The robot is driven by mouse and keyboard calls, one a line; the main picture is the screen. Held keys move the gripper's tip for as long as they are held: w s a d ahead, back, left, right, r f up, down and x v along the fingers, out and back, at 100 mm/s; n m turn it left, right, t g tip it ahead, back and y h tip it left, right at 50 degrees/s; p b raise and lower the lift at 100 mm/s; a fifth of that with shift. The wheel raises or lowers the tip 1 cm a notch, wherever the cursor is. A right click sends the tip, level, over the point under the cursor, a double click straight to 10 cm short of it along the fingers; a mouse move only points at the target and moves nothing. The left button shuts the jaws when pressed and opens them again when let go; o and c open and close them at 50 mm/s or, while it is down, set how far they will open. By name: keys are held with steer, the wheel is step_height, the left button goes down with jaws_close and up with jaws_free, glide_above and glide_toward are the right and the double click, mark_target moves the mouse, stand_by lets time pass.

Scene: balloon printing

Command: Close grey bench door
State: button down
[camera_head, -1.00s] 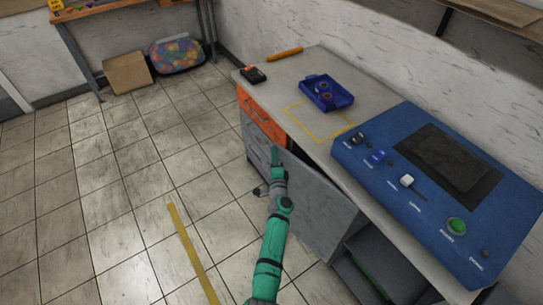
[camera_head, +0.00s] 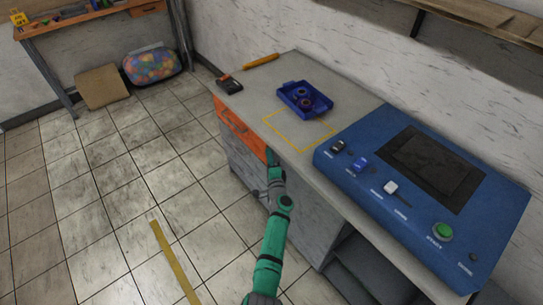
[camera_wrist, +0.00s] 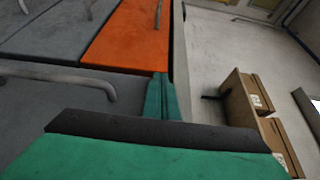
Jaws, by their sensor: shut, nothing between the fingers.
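The grey bench door (camera_head: 308,218) is on the front of the workbench, right of my arm in the head view. It stands close to the bench front; I cannot tell whether a gap remains. My gripper (camera_head: 270,158) is shut and empty beside the bench front, just below the worktop edge and near the orange drawer (camera_head: 240,128). In the wrist view my green fingers (camera_wrist: 160,97) are together beside the orange drawer (camera_wrist: 125,38) front. A grey panel with a bar handle (camera_wrist: 75,80) lies left of them. My arm hides part of the bench front in the head view.
The worktop (camera_head: 245,100) carries a blue tray (camera_head: 318,106) and a blue control panel (camera_head: 350,150). An open shelf space (camera_head: 365,265) lies right of the door. Cardboard boxes (camera_wrist: 240,105) show in the wrist view.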

steer(key=shift+w+d+r, duration=0.15)
steer(key=shift+d+r, duration=0.05)
steer(key=shift+r, duration=0.05)
steer(key=shift+a, duration=0.35)
steer(key=s+a, duration=0.9)
steer(key=a, duration=0.1)
steer(key=shift+s+f, duration=0.25)
steer(key=shift+s, duration=0.05)
steer(key=shift+a, duration=0.1)
